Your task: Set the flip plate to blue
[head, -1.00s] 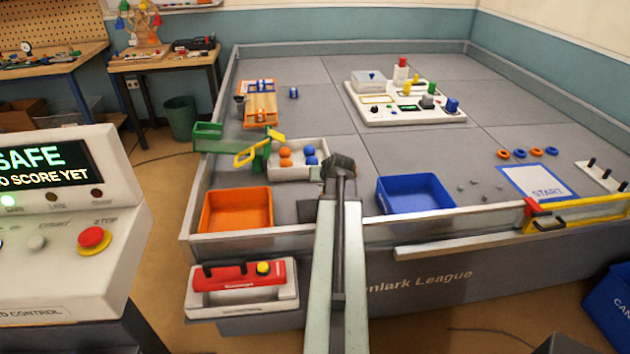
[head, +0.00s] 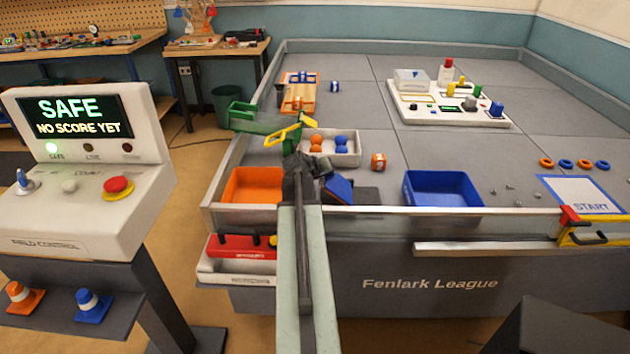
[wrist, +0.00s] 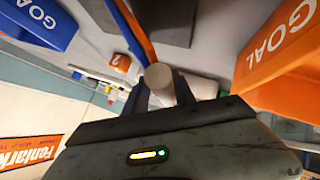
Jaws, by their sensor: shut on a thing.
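The flip plate (head: 338,189) stands tilted on its dark base (head: 367,194), with a blue face showing in the head view. In the wrist view the plate (wrist: 134,30) is seen nearly edge-on, blue on one side and orange on the other. My gripper (head: 310,165) is right beside the plate and partly hides it. In the wrist view my gripper (wrist: 162,92) is shut on a pale round knob (wrist: 159,76) at the plate's end.
An orange goal bin (head: 253,186) is left of the plate and a blue goal bin (head: 442,189) right of it. An orange cube (head: 379,162) and a white tray of balls (head: 348,157) lie behind. The field's clear front wall (head: 390,222) is under my arm.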

